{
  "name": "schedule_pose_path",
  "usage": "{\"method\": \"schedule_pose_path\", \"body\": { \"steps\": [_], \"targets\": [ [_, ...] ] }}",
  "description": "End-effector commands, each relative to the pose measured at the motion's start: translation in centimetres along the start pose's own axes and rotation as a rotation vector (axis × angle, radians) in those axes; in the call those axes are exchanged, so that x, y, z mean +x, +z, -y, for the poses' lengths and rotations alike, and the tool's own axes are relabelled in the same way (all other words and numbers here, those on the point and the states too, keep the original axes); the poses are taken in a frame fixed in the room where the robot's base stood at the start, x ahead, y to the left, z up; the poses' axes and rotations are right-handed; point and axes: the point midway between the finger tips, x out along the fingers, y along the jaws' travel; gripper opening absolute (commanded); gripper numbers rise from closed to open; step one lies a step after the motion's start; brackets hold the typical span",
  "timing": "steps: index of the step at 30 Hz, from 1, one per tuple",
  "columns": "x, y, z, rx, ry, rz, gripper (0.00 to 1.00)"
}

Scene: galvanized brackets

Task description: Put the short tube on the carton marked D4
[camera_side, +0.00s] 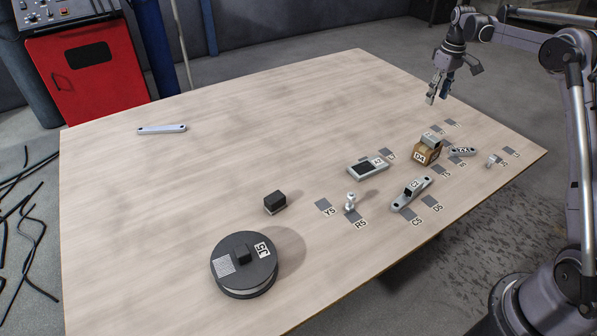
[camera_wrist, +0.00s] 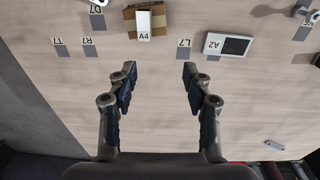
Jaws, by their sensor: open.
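The brown carton (camera_side: 426,157) has a white label that reads like D4; it is on the right part of the table, and the carton also shows in the wrist view (camera_wrist: 130,24). A pale box marked A4 (camera_wrist: 144,22) lies on top of it. Two small pale pieces could be the short tube: an upright one (camera_side: 350,202) near the R5 mark, and one (camera_side: 493,161) near the right edge. I cannot tell which. My gripper (camera_side: 436,98) is open and empty, above the table's far right side beyond the carton; its fingers are spread in the wrist view (camera_wrist: 158,72).
A grey device marked A2 (camera_side: 367,167) lies left of the carton, with a long grey bracket (camera_side: 411,193) nearer the front. A black block (camera_side: 275,202), a round dark drum (camera_side: 244,264) and a flat bar (camera_side: 162,128) stand farther left. The table's middle is clear.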

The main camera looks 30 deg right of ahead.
Motion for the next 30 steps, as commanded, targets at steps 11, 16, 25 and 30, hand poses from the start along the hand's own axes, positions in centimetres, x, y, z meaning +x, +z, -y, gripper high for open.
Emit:
{"method": "schedule_pose_path", "body": {
  "steps": [11, 16, 25, 30],
  "targets": [
    [-8.5, 2.3, 12.3, -0.004, 0.055, -0.155, 0.50],
    [-10.7, 5.1, 17.4, -0.003, 0.064, -0.232, 0.50],
    [-11.7, 11.8, 25.3, -0.001, 0.052, -0.369, 0.50],
    [-10.6, 16.0, 28.9, 0.001, 0.030, -0.446, 0.50]
  ]
}}
